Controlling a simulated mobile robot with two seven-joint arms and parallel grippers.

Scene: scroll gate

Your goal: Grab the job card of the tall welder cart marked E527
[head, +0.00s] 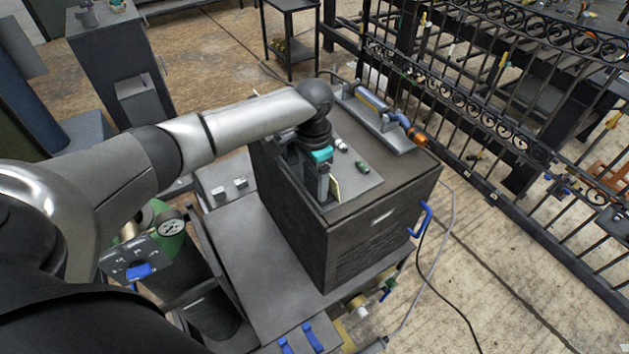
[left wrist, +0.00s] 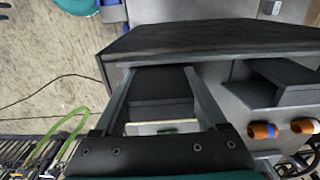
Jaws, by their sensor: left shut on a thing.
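The welder cart's dark box (head: 375,235) stands in the middle of the head view, with a small pale plate (head: 382,217) on its front edge; I cannot read any marking. My left gripper (head: 325,194) points down at the left part of the box top. It is shut on a thin cream card (head: 336,188), which stands upright beside the fingers. In the left wrist view, a pale strip of the card (left wrist: 150,128) with a green patch shows between the fingers (left wrist: 160,85); the rest is hidden. My right gripper is not in view.
A grey tray with a torch (head: 395,130) lies at the back of the box top, with small fittings (head: 362,167) near the gripper. A gas cylinder with a gauge (head: 171,227) stands at left. A black iron gate (head: 500,130) runs along the right; cables trail across the floor.

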